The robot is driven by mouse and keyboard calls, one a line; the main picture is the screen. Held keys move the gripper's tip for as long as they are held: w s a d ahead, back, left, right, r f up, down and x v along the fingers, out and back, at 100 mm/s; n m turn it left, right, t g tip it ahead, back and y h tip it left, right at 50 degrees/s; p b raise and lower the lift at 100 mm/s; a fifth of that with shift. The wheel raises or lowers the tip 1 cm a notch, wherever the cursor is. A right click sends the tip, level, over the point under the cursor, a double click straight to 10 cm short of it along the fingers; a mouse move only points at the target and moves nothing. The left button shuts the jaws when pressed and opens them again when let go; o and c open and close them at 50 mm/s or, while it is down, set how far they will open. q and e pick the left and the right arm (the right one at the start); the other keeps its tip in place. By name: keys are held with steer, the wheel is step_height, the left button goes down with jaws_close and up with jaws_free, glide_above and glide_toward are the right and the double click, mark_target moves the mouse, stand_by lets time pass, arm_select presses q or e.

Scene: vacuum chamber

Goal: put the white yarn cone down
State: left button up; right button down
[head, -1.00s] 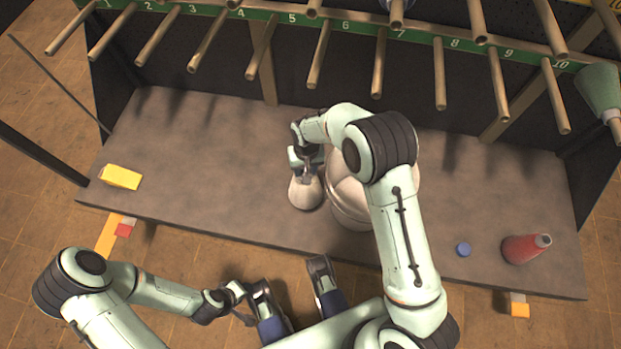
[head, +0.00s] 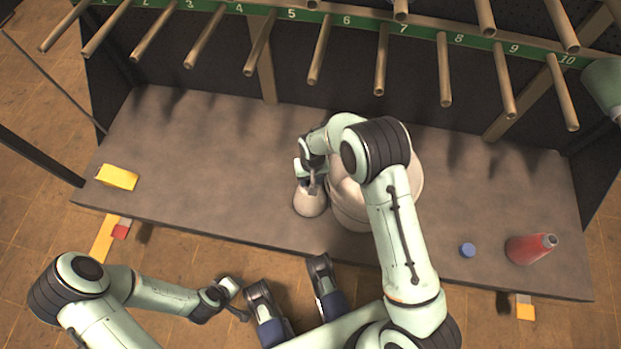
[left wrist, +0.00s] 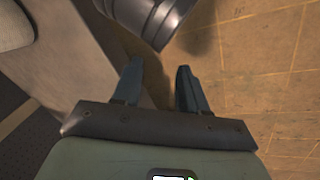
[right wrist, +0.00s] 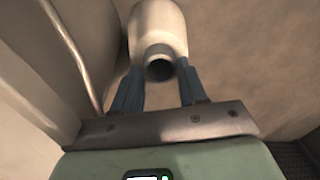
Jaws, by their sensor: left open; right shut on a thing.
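The white yarn cone (head: 309,203) stands about upright at the middle of the grey table, just left of a large pale round container. My right gripper (head: 312,183) is shut on its narrow upper part. In the right wrist view the cone (right wrist: 158,28) sits between the two fingers (right wrist: 158,92), with its dark hollow tip towards the camera. Its base looks at or close to the tabletop; I cannot tell if it touches. My left gripper (head: 238,301) is off the table's front edge; in the left wrist view its fingers (left wrist: 158,88) are apart and empty.
The pale container (head: 348,205) stands close on the cone's right, partly hidden by my right arm. A yellow block (head: 117,177) lies at the table's left, a blue disc (head: 467,250) and red cone (head: 530,249) at the right. Numbered pegs (head: 381,60) overhang the back.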

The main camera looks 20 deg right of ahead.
steer(key=shift+d, duration=0.1)
steer(key=c, duration=0.6)
jaws_free()
arm_select(q)
steer(key=s+d+r+g+p, duration=0.1)
steer(key=s+d+r+p, duration=0.1)
steer(key=s+r+p, duration=0.1)
steer(key=shift+s+d+r+h, duration=0.2)
steer(key=shift+s+h, duration=0.1)
steer(key=shift+s, duration=0.5)
arm_select(e)
step_height(320, 180, up, 12)
steer(key=shift+d, duration=0.25)
steer(key=shift+s, duration=0.1)
